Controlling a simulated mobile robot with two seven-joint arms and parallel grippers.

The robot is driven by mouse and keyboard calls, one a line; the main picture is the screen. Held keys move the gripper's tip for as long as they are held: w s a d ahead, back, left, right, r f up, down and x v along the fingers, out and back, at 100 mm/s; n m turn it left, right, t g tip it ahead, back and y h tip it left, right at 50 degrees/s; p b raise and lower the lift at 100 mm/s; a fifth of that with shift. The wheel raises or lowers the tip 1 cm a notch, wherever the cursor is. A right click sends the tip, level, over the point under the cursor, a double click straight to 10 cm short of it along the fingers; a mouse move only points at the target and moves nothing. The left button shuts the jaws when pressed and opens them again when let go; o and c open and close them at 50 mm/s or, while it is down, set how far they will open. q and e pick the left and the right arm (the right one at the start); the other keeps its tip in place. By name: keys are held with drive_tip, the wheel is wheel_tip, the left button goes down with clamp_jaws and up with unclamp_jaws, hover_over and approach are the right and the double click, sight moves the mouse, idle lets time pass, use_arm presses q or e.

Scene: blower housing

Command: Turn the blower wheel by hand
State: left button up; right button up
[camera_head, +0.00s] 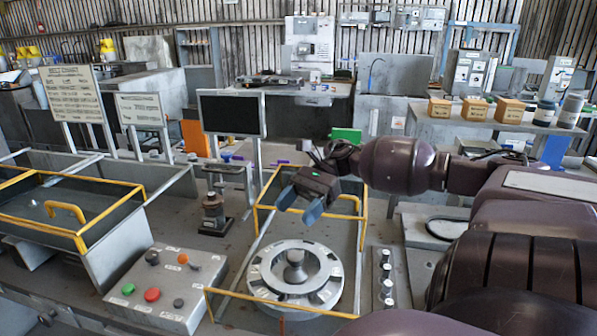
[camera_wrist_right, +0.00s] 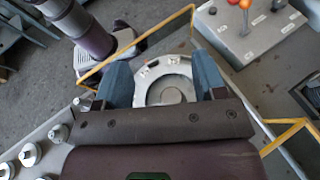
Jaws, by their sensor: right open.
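The blower wheel (camera_head: 295,272) is a round, light grey ring with dark openings and a knobbed hub in the middle. It sits low inside a yellow-railed frame at the front centre of the bench. My right gripper (camera_head: 299,206) is open and empty above the wheel, apart from it. In the right wrist view the wheel (camera_wrist_right: 165,78) shows between the two blue fingers, and the gripper body hides its near part. My left gripper is in neither view.
A control box (camera_head: 167,287) with coloured buttons stands left of the wheel. A row of metal knobs (camera_head: 386,280) lies to its right. Yellow rails (camera_head: 364,215) surround the wheel. A dark monitor (camera_head: 232,113) stands behind.

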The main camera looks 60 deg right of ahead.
wheel_tip(320, 180, up, 8)
idle(0.4)
drive_tip(key=shift+f, duration=0.1)
